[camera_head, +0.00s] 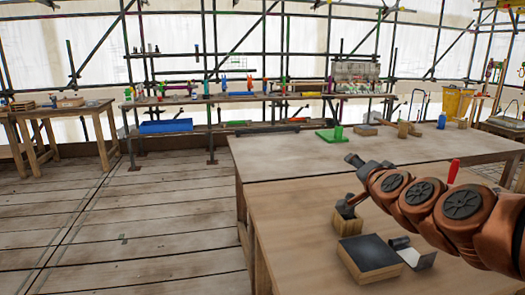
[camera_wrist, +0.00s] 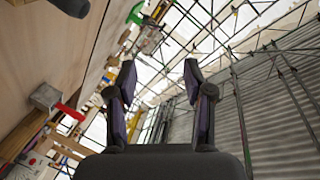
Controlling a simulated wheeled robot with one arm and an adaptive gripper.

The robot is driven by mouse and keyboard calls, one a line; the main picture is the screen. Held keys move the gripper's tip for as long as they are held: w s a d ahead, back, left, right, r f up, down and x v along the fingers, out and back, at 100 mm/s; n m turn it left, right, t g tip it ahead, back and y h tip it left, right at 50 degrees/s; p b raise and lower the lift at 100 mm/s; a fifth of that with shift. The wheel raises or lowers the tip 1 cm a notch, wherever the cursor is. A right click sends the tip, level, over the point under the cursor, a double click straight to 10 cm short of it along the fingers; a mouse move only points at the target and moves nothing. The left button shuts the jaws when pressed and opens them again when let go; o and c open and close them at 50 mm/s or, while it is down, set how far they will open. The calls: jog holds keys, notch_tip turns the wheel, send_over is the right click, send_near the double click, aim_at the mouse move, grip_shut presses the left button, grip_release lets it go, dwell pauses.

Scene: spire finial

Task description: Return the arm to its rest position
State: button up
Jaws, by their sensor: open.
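My arm reaches in from the right edge of the head view, above the near workbench (camera_head: 290,215). My gripper (camera_head: 355,160) is at its far end, small and dark, held above the bench. In the wrist view my gripper (camera_wrist: 161,85) shows two dark fingers spread well apart with nothing between them. They point toward scaffold poles and pale sheeting, with a bench surface at the left of the view.
Near my arm are a wooden block with a dark piece (camera_head: 347,215), a dark-topped box (camera_head: 370,256) and a bent metal plate (camera_head: 418,259). A red handle (camera_head: 453,170) rises behind the arm. A green stand (camera_head: 335,134) is farther back. Floor at left is clear.

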jog(key=s+a+f+n+g+y+p, duration=0.45)
jog(key=s+a+n+g+p, duration=0.3)
jog(key=s+a, duration=0.6)
jog(key=s+d+f+n+g+h+p, duration=0.1)
jog(key=s+d+g+p, duration=0.1)
jog(key=s, duration=0.7)
jog(key=s+d+f+g+h+p, duration=0.1)
jog(key=s+g, duration=0.4)
jog(key=s, duration=0.5)
jog(key=s+d+n+g+h+p, duration=0.1)
jog(key=s+d+g+h+p, duration=0.1)
jog(key=s, duration=0.8)
jog(key=shift+s+d+f+n+g+h+p, duration=0.15)
jog(key=shift+d+f+n+g+h+p, duration=0.25)
jog(key=shift+d+g+p, duration=0.45)
jog(key=shift+a, duration=0.2)
jog(key=shift+c, duration=0.8)
jog(key=shift+d, duration=0.1)
jog(key=shift+c, duration=0.2)
